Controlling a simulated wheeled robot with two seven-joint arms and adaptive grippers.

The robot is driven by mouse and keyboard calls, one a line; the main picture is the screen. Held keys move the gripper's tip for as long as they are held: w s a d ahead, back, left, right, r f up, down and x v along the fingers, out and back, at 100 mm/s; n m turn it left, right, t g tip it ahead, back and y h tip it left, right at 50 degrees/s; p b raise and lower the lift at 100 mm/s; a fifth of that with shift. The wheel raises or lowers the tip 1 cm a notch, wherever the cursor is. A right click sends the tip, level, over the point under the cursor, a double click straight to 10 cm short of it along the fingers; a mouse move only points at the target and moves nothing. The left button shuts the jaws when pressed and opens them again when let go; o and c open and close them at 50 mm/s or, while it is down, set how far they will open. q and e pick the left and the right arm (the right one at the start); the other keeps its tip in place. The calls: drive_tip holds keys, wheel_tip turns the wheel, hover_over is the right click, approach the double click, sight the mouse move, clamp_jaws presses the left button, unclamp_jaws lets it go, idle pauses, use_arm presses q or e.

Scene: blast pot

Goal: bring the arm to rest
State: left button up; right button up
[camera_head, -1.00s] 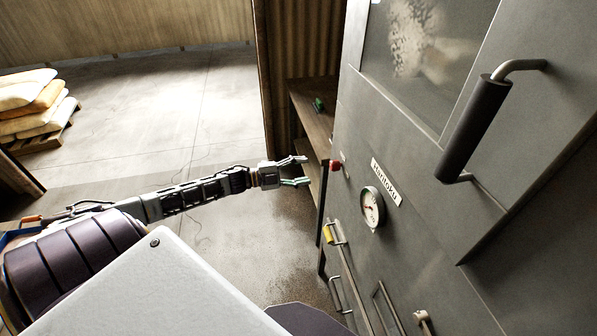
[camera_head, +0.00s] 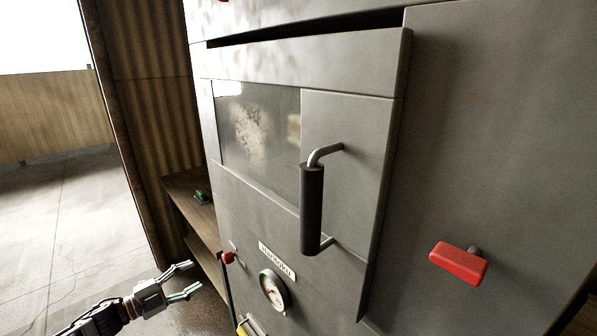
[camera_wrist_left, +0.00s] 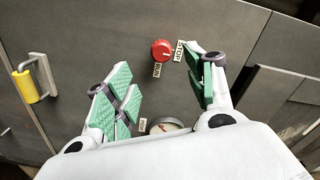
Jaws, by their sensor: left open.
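My left gripper (camera_head: 184,281) is at the lower left of the head view, beside the grey cabinet (camera_head: 345,190). Its fingers are spread with nothing between them. In the left wrist view the open fingers (camera_wrist_left: 160,95) with green pads face the cabinet front. A red knob (camera_wrist_left: 161,50) with labels around it shows beyond and between the fingertips, apart from them. The red knob also shows in the head view (camera_head: 228,257). My right gripper is in neither view.
The cabinet carries a round gauge (camera_head: 273,290), a black door handle (camera_head: 312,208) and a red lever (camera_head: 459,263). A yellow-gripped handle (camera_wrist_left: 26,86) is at the left of the wrist view. A wooden shelf (camera_head: 190,212) stands behind. The floor at left is clear.

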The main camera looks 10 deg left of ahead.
use_arm(q)
drive_tip(key=s+a+f+n+y, duration=0.1)
drive_tip(key=a+f+n+y, duration=0.4)
drive_tip(key=a+f, duration=0.55)
drive_tip(key=a+f+n+y, duration=0.4)
drive_tip(key=a+f+y, duration=0.3)
drive_tip(key=a, duration=0.7)
drive_tip(key=s+a+f+n+g+y, duration=0.2)
drive_tip(key=s+a+f+n+g, duration=0.15)
drive_tip(key=s+f, duration=0.65)
drive_tip(key=s+a+f+n+g+y, duration=0.25)
drive_tip(key=s+a+f, duration=0.25)
drive_tip(key=s+f, duration=0.5)
drive_tip(key=s+d+f+n+g+h+b, duration=0.1)
drive_tip(key=s+d+f+g, duration=0.2)
drive_tip(key=s+d+f, duration=0.6)
drive_tip(key=s+d+f+n+g+b, duration=0.1)
drive_tip(key=s+d+f+g, duration=0.1)
drive_tip(key=s+d+f, duration=0.75)
drive_tip(key=s+d+f+h, duration=0.2)
drive_tip(key=s+d+f, duration=0.2)
drive_tip(key=d, duration=0.9)
drive_tip(key=s+d+f+n+g+h+b, duration=0.1)
drive_tip(key=s+d+f, duration=0.3)
drive_tip(key=d, duration=0.9)
wheel_tip(320, 180, down, 2)
drive_tip(key=shift+s+d+g+h, duration=0.3)
drive_tip(key=shift+d+h, duration=0.05)
drive_tip(key=shift+d, duration=0.05)
